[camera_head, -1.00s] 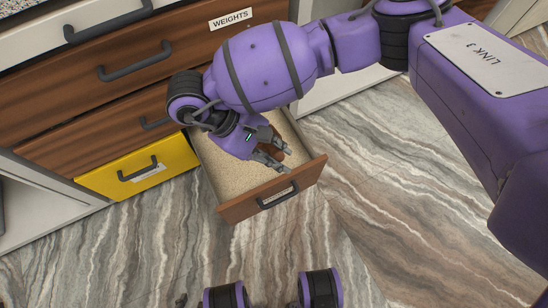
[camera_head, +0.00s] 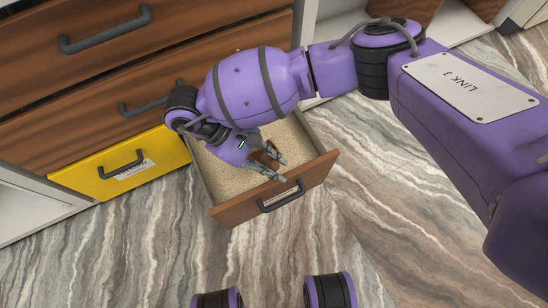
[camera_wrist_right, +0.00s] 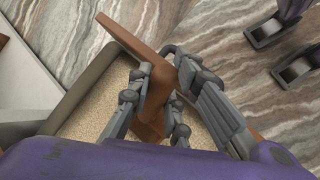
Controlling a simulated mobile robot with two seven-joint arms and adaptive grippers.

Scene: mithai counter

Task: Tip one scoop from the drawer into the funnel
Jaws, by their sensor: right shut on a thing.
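The open drawer (camera_head: 318,174) has a brown wooden front and holds pale, grainy stuff (camera_head: 222,178). My right gripper (camera_head: 275,167) is inside the drawer's outline, close above the grain near the front. It is shut on a brown piece (camera_head: 264,157), which looks like the scoop's handle. In the right wrist view the fingers close around this brown piece (camera_wrist_right: 155,97), with the grain (camera_wrist_right: 88,118) behind it. The scoop's bowl is hidden, so I cannot tell whether it is loaded. The funnel and my left gripper are not in view.
A shut yellow drawer (camera_head: 94,180) with a dark handle is left of the open drawer. Brown wooden drawers (camera_head: 140,75) with dark handles are above. The marbled floor (camera_head: 130,245) in front is clear.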

